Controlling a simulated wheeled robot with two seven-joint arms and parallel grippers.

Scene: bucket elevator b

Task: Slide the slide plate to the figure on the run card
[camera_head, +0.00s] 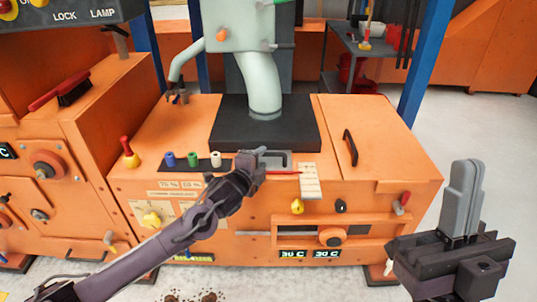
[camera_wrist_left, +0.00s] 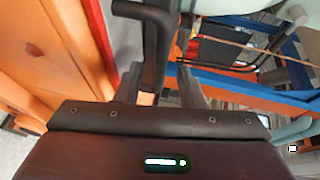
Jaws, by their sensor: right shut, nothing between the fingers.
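The slide plate's grey looped handle (camera_head: 272,153) sits at the front of the black block on the orange machine. A thin red pointer (camera_head: 283,173) runs from it to a pale scale (camera_head: 310,181); its figures are too small to read. My left gripper (camera_head: 257,164) is at the handle's left end. In the left wrist view a dark bent bar (camera_wrist_left: 156,45) stands between the open fingers of my left gripper (camera_wrist_left: 160,88), with a gap at the right finger. The run card (camera_head: 180,184) seems to be the pale labels on the front panel, partly legible. My right gripper (camera_head: 464,195) is shut and empty.
Blue, green and white knobs (camera_head: 193,160) stand left of the handle. A red-topped lever (camera_head: 128,152) and a black grab handle (camera_head: 350,147) rise from the machine top. Yellow knobs and green displays (camera_head: 311,254) are on the front. Floor at right is clear.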

